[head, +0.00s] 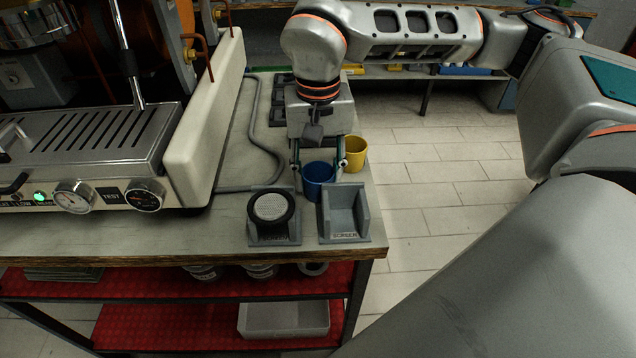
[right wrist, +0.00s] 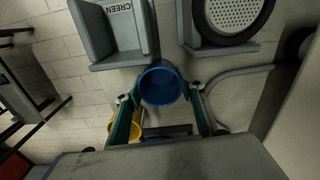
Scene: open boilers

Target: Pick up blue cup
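The blue cup (head: 318,182) stands upright on the counter near its right end, behind the grey holders. My right gripper (head: 319,166) reaches down over it from behind, with one finger on each side. In the right wrist view the blue cup (right wrist: 160,86) sits between the two green-sided fingertips of the right gripper (right wrist: 159,93). My left gripper is not in view.
A yellow cup (head: 355,152) stands close behind and right of the blue cup. An empty grey holder (head: 344,214) and one with a round mesh screen (head: 271,208) stand in front. A hose (head: 262,160) and the coffee machine (head: 90,140) are left. The counter ends just right.

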